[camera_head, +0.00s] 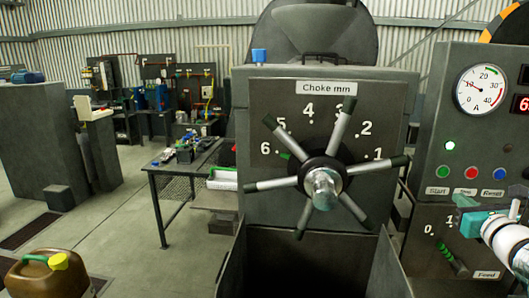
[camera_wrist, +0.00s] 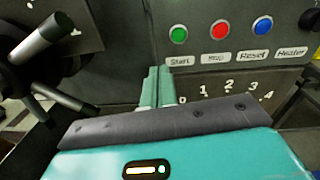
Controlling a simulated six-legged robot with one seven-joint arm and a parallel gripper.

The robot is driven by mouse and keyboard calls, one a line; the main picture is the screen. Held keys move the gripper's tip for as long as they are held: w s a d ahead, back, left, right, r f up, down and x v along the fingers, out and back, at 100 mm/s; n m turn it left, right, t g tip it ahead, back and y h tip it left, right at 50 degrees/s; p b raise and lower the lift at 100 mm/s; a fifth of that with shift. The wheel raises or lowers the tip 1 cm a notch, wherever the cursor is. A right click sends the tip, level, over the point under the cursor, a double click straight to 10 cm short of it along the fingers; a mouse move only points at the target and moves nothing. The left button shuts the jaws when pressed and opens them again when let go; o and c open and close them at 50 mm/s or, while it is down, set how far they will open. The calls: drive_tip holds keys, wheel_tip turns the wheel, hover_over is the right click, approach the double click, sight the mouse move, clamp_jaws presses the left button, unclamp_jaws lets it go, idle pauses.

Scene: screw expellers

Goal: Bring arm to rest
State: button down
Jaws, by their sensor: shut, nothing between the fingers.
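My gripper (camera_head: 465,202) is at the right of the head view, in front of the control panel (camera_head: 440,110), below its buttons. In the wrist view its two teal fingers (camera_wrist: 156,86) stand side by side, shut and empty. The feed lever (camera_head: 455,262), with a green grip, is below my gripper in the head view. The choke handwheel (camera_head: 322,180), with several dark-tipped spokes, is left of my gripper and apart from it. Part of it shows at the left of the wrist view (camera_wrist: 40,40).
The panel has an ammeter (camera_head: 481,89) and green, red and blue buttons, also in the wrist view (camera_wrist: 219,29). A workbench (camera_head: 185,165) stands left of the press. A brown canister (camera_head: 48,274) is at the lower left. Open floor lies between canister and bench.

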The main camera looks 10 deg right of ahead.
drive_tip(key=a+f+n+g+y, duration=0.3)
drive_tip(key=a+n, duration=0.5)
drive_tip(key=a, duration=0.6)
drive_tip(key=a+f+n+g+y, duration=0.1)
drive_tip(key=a+n+g+y, duration=0.2)
drive_tip(key=a+n+y, duration=0.55)
drive_tip(key=s+a+f+n+g+h, duration=0.2)
drive_tip(key=s+a+f+n+h, duration=0.1)
drive_tip(key=s+a+n, duration=0.4)
drive_tip(key=s+a+f+n+g+h, duration=0.3)
drive_tip(key=s+a+n, duration=0.4)
drive_tip(key=n, duration=0.7)
drive_tip(key=shift+s+a+f+g+h, duration=0.25)
drive_tip(key=shift+a+f+h, duration=0.55)
drive_tip(key=shift+f, duration=0.45)
